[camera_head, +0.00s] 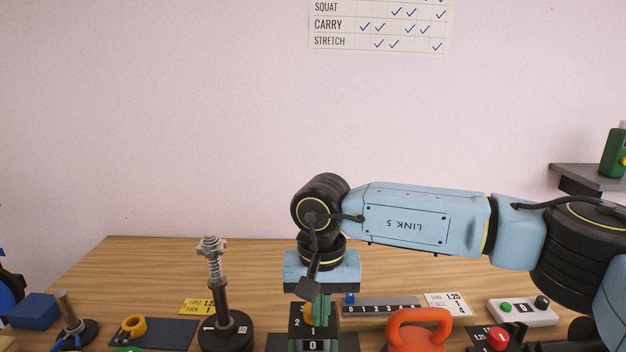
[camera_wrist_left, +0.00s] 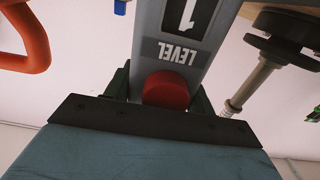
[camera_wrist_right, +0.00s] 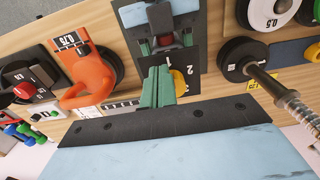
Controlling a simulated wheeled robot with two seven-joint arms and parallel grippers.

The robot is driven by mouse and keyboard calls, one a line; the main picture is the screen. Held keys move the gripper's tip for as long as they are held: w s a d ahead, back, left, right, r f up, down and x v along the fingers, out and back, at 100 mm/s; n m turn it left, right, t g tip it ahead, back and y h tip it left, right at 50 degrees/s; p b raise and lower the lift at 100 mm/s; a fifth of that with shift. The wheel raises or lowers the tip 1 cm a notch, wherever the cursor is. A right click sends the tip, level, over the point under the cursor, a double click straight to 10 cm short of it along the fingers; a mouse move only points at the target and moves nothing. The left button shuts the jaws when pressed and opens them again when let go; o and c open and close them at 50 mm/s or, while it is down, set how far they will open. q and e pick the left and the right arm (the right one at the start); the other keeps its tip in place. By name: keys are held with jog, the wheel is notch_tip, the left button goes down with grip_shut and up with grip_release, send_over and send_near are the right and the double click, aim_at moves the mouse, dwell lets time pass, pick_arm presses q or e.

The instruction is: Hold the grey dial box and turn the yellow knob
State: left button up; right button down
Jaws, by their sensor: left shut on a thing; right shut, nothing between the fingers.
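The grey dial box (camera_wrist_left: 185,70) fills the upper middle of the left wrist view, with a "LEVEL" label and a red button (camera_wrist_left: 165,90). My left gripper (camera_wrist_right: 165,42) is shut on the box, one dark green finger on each side. The box's black dial face (camera_head: 313,333) with white numbers shows at the bottom middle of the head view. The yellow knob (camera_wrist_right: 178,79) is on that face, partly hidden by my right gripper (camera_wrist_right: 157,88). My right gripper points down at the knob, its green fingers shut together and empty. Whether they touch the knob I cannot tell.
An orange kettlebell (camera_head: 418,330) stands right of the box. A white switch box (camera_head: 522,311) is at the right. The rear table is mostly clear.

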jog(key=shift+w+a, duration=0.1)
dwell(0.3)
jog(key=shift+a, duration=0.95)
jog(key=shift+w+a, duration=0.1)
jog(key=shift+a, duration=0.05)
dwell(0.4)
jog(key=shift+s+a+r, duration=0.1)
jog(key=shift+s+a, duration=0.1)
jog(key=shift+s, duration=0.2)
notch_tip(320, 180, up, 6)
jog(key=shift+f, duration=0.1)
